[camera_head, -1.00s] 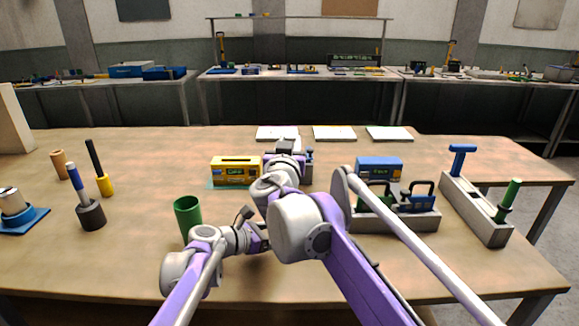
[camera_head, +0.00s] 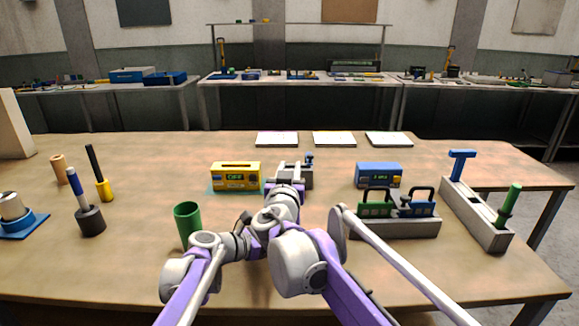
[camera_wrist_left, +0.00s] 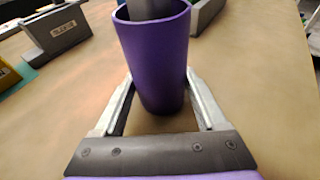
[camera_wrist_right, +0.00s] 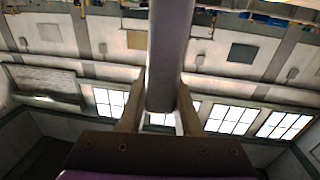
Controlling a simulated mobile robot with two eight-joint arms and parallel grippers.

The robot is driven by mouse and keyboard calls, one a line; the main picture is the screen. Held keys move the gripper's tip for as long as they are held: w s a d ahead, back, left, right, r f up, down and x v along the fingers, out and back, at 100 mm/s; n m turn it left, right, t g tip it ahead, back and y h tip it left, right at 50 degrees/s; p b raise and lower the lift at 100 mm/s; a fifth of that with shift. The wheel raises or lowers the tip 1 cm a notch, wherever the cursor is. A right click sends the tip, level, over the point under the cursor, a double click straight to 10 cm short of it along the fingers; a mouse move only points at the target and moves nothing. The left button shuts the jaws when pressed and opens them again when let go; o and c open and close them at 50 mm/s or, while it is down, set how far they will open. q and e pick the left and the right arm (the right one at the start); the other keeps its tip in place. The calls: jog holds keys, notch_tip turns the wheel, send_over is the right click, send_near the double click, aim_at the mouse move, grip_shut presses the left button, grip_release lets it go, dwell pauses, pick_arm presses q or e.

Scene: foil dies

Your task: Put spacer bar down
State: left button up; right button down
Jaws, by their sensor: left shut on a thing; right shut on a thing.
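In the left wrist view my left gripper (camera_wrist_left: 160,82) is shut on a purple cup-like sleeve (camera_wrist_left: 158,55), open at its top. A dark grey bar end (camera_wrist_left: 150,8) shows at the sleeve's mouth. In the right wrist view my right gripper (camera_wrist_right: 163,92) is shut on a long grey bar (camera_wrist_right: 168,45), which looks like the spacer bar. I cannot tell whether both views show the same bar. In the head view the two hands are close together over the middle of the table, and my arms hide the sleeve and bar.
A green cup (camera_head: 187,224) stands close left of my arms. A yellow box (camera_head: 236,177), a grey fixture (camera_head: 297,178) and a blue box (camera_head: 378,174) stand behind. A grey rack (camera_head: 395,227) and a long grey block (camera_head: 473,213) stand to the right.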

jog(key=c, duration=0.6)
grip_release()
jog(key=shift+r, duration=0.1)
jog(key=s+a+r, duration=0.1)
jog(key=s, duration=1.1)
jog(key=shift+a, duration=0.1)
pick_arm(q)
jog(key=o, duration=0.9)
